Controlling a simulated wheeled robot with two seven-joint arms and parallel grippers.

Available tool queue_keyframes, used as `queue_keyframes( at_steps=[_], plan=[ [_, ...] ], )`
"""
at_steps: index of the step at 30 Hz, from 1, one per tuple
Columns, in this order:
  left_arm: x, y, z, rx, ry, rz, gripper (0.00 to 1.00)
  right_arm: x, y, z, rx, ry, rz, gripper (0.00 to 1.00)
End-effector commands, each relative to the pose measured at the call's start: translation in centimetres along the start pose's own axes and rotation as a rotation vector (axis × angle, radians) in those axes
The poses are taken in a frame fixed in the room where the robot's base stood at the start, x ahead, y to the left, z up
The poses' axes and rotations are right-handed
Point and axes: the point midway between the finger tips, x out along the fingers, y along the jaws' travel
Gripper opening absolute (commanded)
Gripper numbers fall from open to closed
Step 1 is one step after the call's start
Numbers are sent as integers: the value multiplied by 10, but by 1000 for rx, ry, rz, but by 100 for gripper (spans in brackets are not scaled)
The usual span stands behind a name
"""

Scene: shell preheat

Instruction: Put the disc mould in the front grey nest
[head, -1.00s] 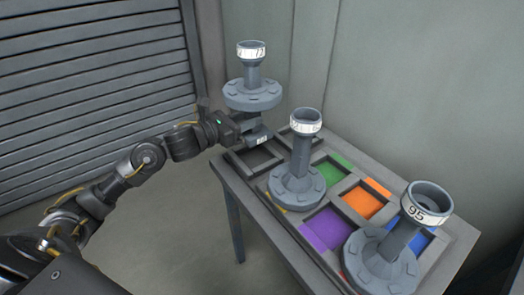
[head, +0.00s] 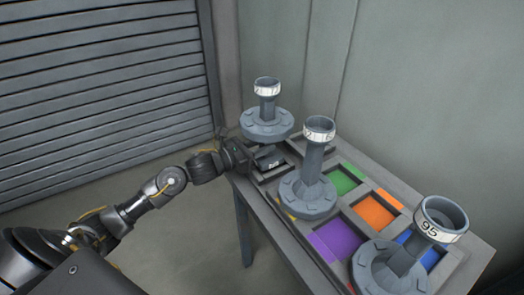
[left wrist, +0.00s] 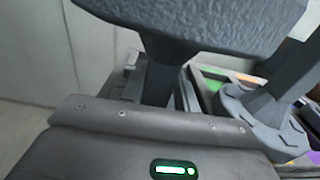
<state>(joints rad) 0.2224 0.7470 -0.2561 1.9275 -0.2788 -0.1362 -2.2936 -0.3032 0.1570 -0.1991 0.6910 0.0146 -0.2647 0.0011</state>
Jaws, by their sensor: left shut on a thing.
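A grey mould with a round bolted disc (head: 267,123) and a labelled neck is held upright over the far-left end of the nest board. My left gripper (head: 264,158) is shut on it below the disc. In the left wrist view, the disc's underside and a dark stem (left wrist: 162,72) show above the gripper body. The gripper and held mould hide most of the front grey nest (head: 272,172); I cannot tell whether the mould's foot touches it. My right gripper is not in view.
A second mould (head: 306,192) stands close to the right of the held one. A third mould (head: 385,270), marked 95, stands at the near right. Green (head: 343,181), orange (head: 376,212) and purple (head: 336,238) nests show bare. A wall rises behind the table.

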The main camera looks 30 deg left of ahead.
Motion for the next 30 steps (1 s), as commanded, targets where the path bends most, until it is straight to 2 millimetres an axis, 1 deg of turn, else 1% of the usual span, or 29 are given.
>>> queue_keyframes(
  at_steps=[1, 4, 12, 17, 18, 21, 23, 30],
  plan=[
    [0, 0, -7, -4, 0, 2, 0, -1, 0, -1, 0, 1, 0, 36],
    [0, 1, -18, -2, -2, 2, 0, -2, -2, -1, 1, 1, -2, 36],
    [0, 0, -20, 1, -4, 1, 0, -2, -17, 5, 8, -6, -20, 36],
    [0, 0, -22, 1, -4, 1, 0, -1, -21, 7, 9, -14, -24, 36],
    [0, 0, -24, 0, 0, 1, 32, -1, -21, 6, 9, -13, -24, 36],
    [0, 0, -23, 0, 0, 1, 45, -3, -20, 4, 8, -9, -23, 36],
    [0, 0, -23, 0, 1, 1, 53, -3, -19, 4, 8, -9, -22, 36],
    [0, 0, -23, 0, 1, 1, 53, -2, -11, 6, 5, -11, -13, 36]
  ],
)
